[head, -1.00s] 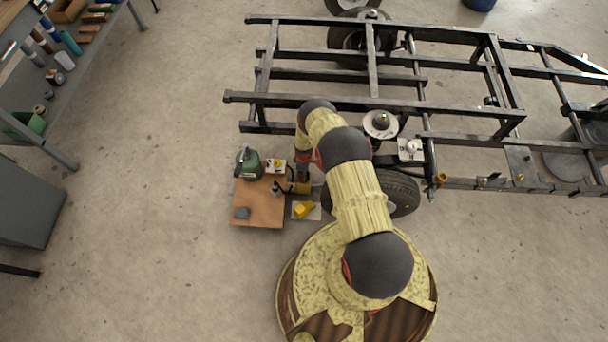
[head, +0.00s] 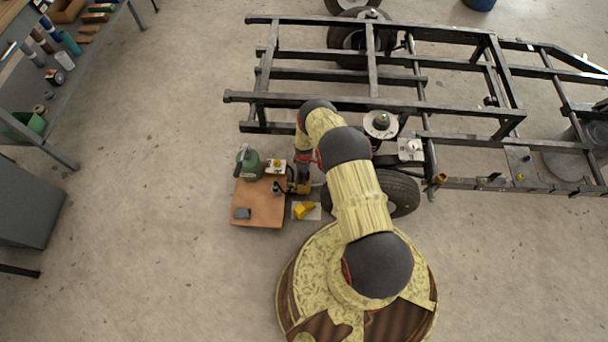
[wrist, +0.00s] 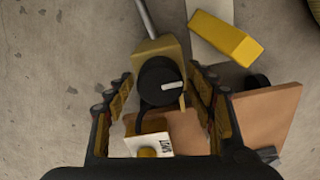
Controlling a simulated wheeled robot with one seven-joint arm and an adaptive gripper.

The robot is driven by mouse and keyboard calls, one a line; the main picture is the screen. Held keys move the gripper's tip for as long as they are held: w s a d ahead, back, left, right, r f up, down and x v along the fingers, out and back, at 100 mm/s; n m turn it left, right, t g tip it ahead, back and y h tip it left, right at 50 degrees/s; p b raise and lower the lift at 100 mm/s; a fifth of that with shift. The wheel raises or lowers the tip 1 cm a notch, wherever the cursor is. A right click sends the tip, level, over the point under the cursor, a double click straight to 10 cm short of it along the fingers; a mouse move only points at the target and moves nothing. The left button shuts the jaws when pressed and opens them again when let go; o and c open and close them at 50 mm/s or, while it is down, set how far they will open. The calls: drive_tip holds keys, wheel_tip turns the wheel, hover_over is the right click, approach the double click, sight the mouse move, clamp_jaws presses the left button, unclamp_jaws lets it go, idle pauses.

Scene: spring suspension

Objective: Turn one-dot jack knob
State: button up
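A yellow jack body with a round black knob (wrist: 157,86) shows in the wrist view. The knob has a white mark pointing right; no dot on it can be made out. My gripper (wrist: 163,92) is open, with one finger on each side of the knob and visible gaps beside it. In the head view my gripper (head: 299,187) is at the right edge of the small brown table, partly hidden by my arm. A metal rod (wrist: 147,18) runs from the jack's far end.
A yellow block (head: 304,210) lies on a pale sheet beside the brown table (head: 262,205). A white piece with a yellow button (wrist: 148,152), a green can (head: 251,164) and a grey block (head: 242,213) are nearby. The wheel (head: 401,193) and dark frame stand to the right.

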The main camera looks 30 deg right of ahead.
drive_tip(key=shift+o, duration=0.2)
drive_tip(key=shift+r, duration=0.15)
wheel_tip(320, 180, up, 12)
idle(0.6)
drive_tip(key=shift+f, duration=0.2)
idle(0.4)
